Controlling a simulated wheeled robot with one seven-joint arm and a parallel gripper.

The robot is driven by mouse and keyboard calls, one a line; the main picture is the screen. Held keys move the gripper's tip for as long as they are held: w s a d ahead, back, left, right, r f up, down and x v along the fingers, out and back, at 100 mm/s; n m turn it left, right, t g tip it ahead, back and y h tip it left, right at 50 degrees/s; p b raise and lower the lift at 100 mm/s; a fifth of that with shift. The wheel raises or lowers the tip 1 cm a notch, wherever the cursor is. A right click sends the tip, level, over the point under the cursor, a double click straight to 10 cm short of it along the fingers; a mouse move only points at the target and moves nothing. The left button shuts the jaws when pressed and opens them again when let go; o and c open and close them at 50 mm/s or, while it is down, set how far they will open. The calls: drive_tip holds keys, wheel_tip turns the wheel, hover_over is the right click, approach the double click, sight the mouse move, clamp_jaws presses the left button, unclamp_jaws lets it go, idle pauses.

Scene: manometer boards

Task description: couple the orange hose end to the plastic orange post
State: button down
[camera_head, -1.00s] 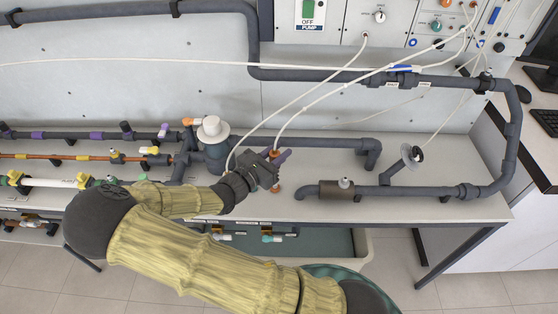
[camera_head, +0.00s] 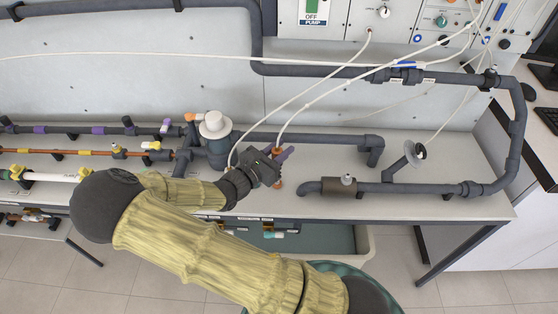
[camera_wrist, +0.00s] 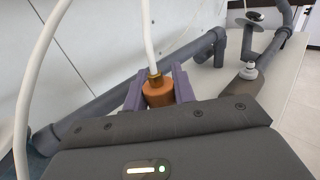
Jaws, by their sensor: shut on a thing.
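My gripper (camera_head: 279,156) is shut on the orange hose end (camera_wrist: 158,92), above the bench near its front edge. In the wrist view the purple fingers grip both sides of its orange body. A brass collar (camera_wrist: 155,79) sits on top, and a white hose (camera_wrist: 148,40) runs upward from it. In the head view a small orange piece (camera_head: 276,187) shows just below the fingers, at the bench front. I cannot tell whether it is the orange post or the lower part of the held end. Any contact beneath the fingers is hidden.
Another white hose (camera_wrist: 41,70) hangs left of the gripper. Behind it runs a grey pipe (camera_head: 310,138). A pipe with a brown section (camera_head: 338,188) lies to the right. A white-capped fitting (camera_head: 214,124) stands to the left.

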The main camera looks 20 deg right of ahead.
drive_tip(key=shift+d+f+b, duration=0.15)
drive_tip(key=shift+f+b, duration=0.25)
drive_tip(key=shift+f, duration=0.4)
drive_tip(key=shift+w+a+f, duration=0.15)
drive_tip(key=shift+w+a, duration=0.05)
drive_tip(key=shift+w, duration=0.05)
drive_tip(key=shift+d, duration=0.1)
drive_tip(key=shift+s+f, duration=0.1)
drive_tip(key=shift+s, duration=0.1)
drive_tip(key=shift+a+f+b, duration=0.2)
drive_tip(key=shift+f+b, duration=0.3)
drive_tip(key=shift+b, duration=0.3)
drive_tip(key=shift+d+f+b, duration=0.15)
drive_tip(key=shift+f+b, duration=1.5)
drive_tip(key=shift+r+p, duration=0.1)
drive_tip(key=shift+p, duration=0.55)
